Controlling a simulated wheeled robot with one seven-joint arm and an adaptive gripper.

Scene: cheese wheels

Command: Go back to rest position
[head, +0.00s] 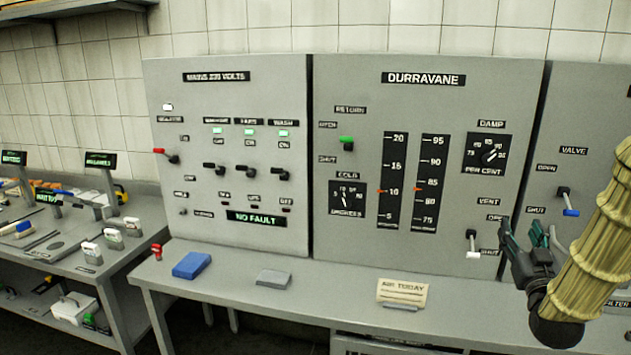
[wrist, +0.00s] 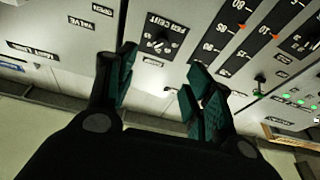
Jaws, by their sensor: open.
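My gripper (head: 530,243) is at the right of the head view, in front of the lower right part of the DURRAVANE panel (head: 425,110). Its jaws are apart and I see nothing between them. The wrist view shows both dark green finger pads of my gripper (wrist: 162,88) apart, with the panel face beyond. The vent lever (head: 471,243), with a white tip, is left of my gripper and apart from it in the head view. The damp dial (head: 489,154) is above my gripper, and it also shows in the wrist view (wrist: 158,42).
A valve lever (head: 567,202) with a blue tip is on the right panel, close to my arm. The bench below holds a blue block (head: 192,265), a grey block (head: 273,279) and a paper note (head: 402,292). A side table (head: 60,262) stands left.

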